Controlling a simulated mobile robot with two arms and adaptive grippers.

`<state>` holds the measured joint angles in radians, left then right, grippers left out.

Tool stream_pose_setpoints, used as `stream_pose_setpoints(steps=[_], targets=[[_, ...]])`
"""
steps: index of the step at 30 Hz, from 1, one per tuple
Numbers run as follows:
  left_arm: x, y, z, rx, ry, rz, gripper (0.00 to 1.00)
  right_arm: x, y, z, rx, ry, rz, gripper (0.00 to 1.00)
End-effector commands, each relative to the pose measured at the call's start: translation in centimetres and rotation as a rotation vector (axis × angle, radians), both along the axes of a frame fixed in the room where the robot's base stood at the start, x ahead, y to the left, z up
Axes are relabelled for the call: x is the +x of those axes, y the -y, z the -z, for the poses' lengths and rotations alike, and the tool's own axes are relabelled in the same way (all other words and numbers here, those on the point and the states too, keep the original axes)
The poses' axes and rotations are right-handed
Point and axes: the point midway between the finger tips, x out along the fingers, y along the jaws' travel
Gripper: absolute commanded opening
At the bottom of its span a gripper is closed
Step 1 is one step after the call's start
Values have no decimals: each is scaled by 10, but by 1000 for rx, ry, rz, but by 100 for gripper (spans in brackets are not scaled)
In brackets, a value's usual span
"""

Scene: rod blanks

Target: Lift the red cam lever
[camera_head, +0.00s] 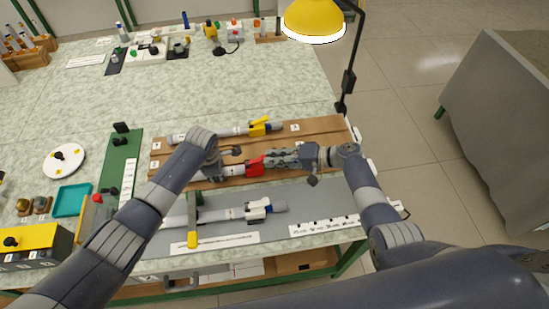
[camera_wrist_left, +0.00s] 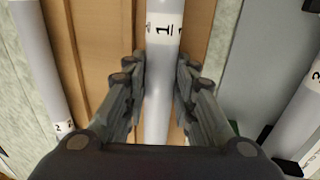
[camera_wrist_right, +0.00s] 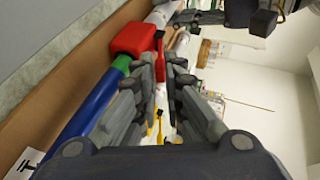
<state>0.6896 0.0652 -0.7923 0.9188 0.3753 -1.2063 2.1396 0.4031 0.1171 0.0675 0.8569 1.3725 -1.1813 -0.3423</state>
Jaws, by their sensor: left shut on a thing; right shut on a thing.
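The red cam lever (camera_head: 255,166) sits on the middle rod in the wooden tray (camera_head: 310,133); its red body (camera_wrist_right: 133,40) also shows in the right wrist view, next to a green and blue rod section (camera_wrist_right: 92,112). My right gripper (camera_head: 271,160) comes from the right, its fingertips closed at the lever, whose handle they mostly hide. My left gripper (camera_head: 213,172) is shut around the middle rod, left of the lever. In the left wrist view, the grey rod (camera_wrist_left: 158,85) with a label "1" runs between its fingers.
A rod with a yellow lever (camera_head: 260,126) lies behind, and one with a white lever (camera_head: 258,208) lies in front on the grey mat (camera_head: 290,190). A yellow lamp (camera_head: 314,20) hangs at the back right.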

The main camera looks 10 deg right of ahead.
Motion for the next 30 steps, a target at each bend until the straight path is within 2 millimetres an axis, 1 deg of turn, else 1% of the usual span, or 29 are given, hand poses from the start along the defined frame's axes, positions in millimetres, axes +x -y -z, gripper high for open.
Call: stream_pose_setpoints(steps=[8, 14, 21, 30], targets=[[0, -1, 0, 3, 1, 0, 0, 0, -2, -6, -62, 2, -5, 0], [0, -1, 0, 3, 1, 0, 0, 0, -8, -15, -162, 2, -5, 0], [0, -1, 0, 3, 1, -1, 0, 0, -18, -29, -338, 0, -7, 0], [0, -1, 0, 2, 0, -1, 0, 1, -39, -45, -606, -7, -7, 0]])
